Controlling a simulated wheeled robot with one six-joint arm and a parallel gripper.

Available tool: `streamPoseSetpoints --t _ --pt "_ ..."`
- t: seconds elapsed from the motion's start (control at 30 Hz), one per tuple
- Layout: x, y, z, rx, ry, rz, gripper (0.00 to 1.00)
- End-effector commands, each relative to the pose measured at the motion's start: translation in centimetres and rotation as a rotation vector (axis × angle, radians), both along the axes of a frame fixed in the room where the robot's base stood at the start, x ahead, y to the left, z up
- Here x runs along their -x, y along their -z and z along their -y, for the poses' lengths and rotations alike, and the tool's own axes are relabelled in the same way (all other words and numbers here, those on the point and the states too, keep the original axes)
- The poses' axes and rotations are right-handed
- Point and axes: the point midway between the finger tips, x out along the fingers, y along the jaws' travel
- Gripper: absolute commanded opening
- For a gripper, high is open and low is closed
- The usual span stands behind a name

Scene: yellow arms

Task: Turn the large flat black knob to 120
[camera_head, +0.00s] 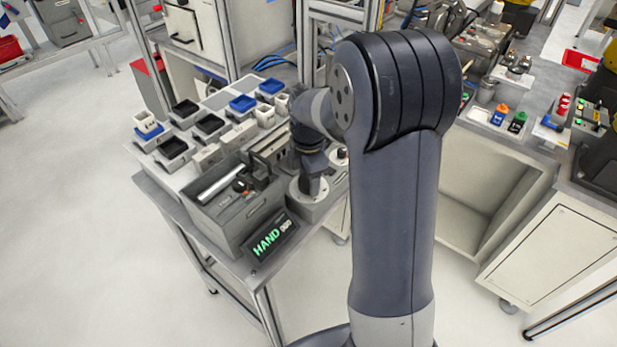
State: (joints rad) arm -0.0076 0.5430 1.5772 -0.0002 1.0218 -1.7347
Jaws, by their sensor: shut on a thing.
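My gripper (312,182) points down onto a pale round dial plate (296,193) on a grey box at the right front of the workbench. It is shut on the large flat black knob at the dial's middle. The jaws and wrist hide nearly all of the knob, so its pointer and angle cannot be read. A tilted black display (270,240) left of the dial shows green "HAND" and small white digits too small to read surely.
A second dial with a small dark knob (342,153) sits just behind right of my gripper. A grey fixture (238,205) with a metal cylinder stands left. Black and blue trays (185,108) fill the bench behind. Open floor lies left.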

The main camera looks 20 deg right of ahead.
Motion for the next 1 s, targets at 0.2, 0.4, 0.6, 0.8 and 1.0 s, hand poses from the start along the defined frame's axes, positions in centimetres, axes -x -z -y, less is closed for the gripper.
streamPoseSetpoints --t 0.2,0.4,0.6,0.8,1.0 --pt "-0.08 -0.11 -0.02 -0.001 -0.141 0.004 0.27" --pt "-0.07 -0.11 -0.01 -0.001 -0.22 0.004 0.27" --pt "-0.07 -0.12 -0.01 -0.001 -0.256 0.004 0.27" --pt "-0.07 -0.12 -0.01 -0.001 -0.262 0.004 0.27" --pt "-0.07 -0.12 -0.01 -0.001 -0.261 0.004 0.27"
